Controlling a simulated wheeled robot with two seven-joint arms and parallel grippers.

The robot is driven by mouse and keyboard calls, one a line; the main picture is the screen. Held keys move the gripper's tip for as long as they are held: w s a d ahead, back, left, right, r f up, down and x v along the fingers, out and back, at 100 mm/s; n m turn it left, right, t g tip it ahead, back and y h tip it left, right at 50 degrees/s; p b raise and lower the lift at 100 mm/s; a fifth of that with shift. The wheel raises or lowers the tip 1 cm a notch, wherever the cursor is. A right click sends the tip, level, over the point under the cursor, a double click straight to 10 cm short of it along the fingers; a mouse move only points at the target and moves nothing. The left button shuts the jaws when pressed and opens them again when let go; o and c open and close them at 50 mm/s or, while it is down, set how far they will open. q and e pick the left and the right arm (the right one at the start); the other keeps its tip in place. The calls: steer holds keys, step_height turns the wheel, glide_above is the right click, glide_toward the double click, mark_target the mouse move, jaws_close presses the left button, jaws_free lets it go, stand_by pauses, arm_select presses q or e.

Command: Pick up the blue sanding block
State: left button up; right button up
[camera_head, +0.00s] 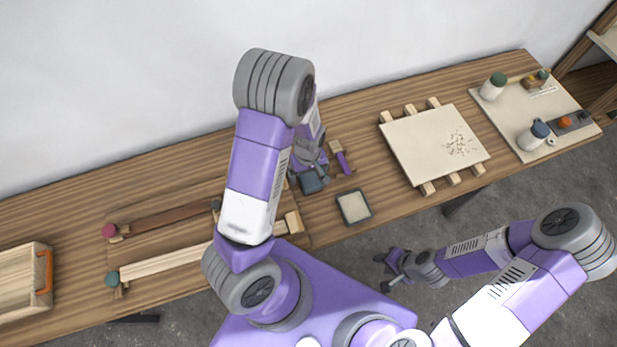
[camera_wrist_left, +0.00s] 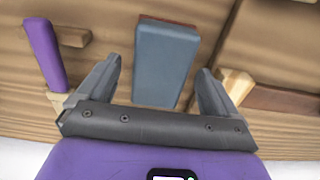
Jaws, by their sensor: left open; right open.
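The blue sanding block (camera_wrist_left: 164,65) lies on the wooden bench between the two fingers of my left gripper (camera_wrist_left: 160,88) in the left wrist view. Its far end shows a reddish-brown edge. The fingers are open, with a gap on each side of the block. In the head view, the block (camera_head: 312,182) shows as a small blue-grey shape just below my left gripper (camera_head: 309,171), partly covered by it. My right gripper (camera_head: 388,272) is open and empty, out over the floor in front of the bench.
A purple-handled tool (camera_wrist_left: 44,52) lies close to the left finger in the wrist view. A light wooden piece (camera_wrist_left: 236,84) is close to the other finger. A small square tray (camera_head: 354,207) and a pale board on slats (camera_head: 433,146) lie to the right on the bench.

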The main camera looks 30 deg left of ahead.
mark_target(308, 175)
arm_select(q)
steer(key=shift+f, duration=0.6)
steer(key=c, duration=1.1)
step_height(308, 175, up, 10)
steer(key=shift+r+p, duration=0.1)
steer(key=shift+p, duration=0.95)
steer(key=shift+c, duration=0.2)
